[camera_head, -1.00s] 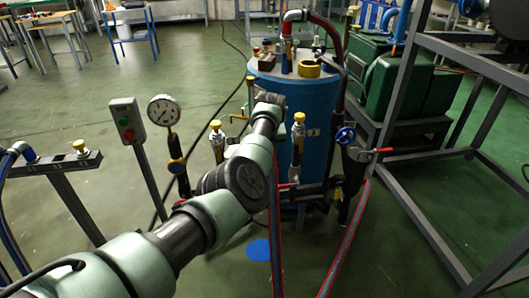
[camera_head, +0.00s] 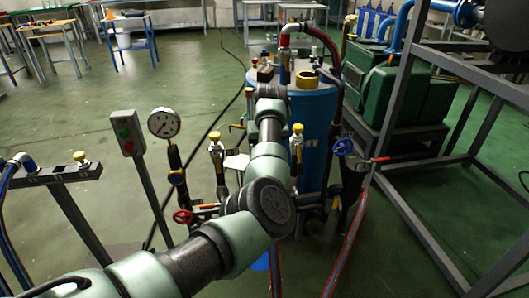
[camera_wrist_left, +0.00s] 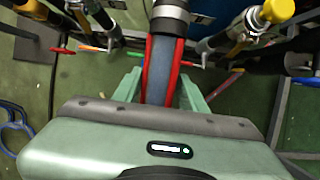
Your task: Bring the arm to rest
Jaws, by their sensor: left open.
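My left arm (camera_head: 240,240) comes in from the lower left in the head view and reaches up in front of the blue tank (camera_head: 315,105). Its gripper is hidden there behind the arm. In the left wrist view my left gripper (camera_wrist_left: 160,88) is open, with its two pale green fingers apart. A grey-and-red hose (camera_wrist_left: 160,68) shows between the fingers. I cannot tell how far beyond them it lies, or whether it touches them. My right gripper is not in view.
A pressure gauge (camera_head: 164,123), a button box (camera_head: 127,134) and yellow-topped valves (camera_head: 216,138) stand left of the arm. A blue handwheel (camera_head: 344,146), green pump (camera_head: 410,92) and grey frame (camera_head: 400,130) stand right. Open green floor lies at the left back.

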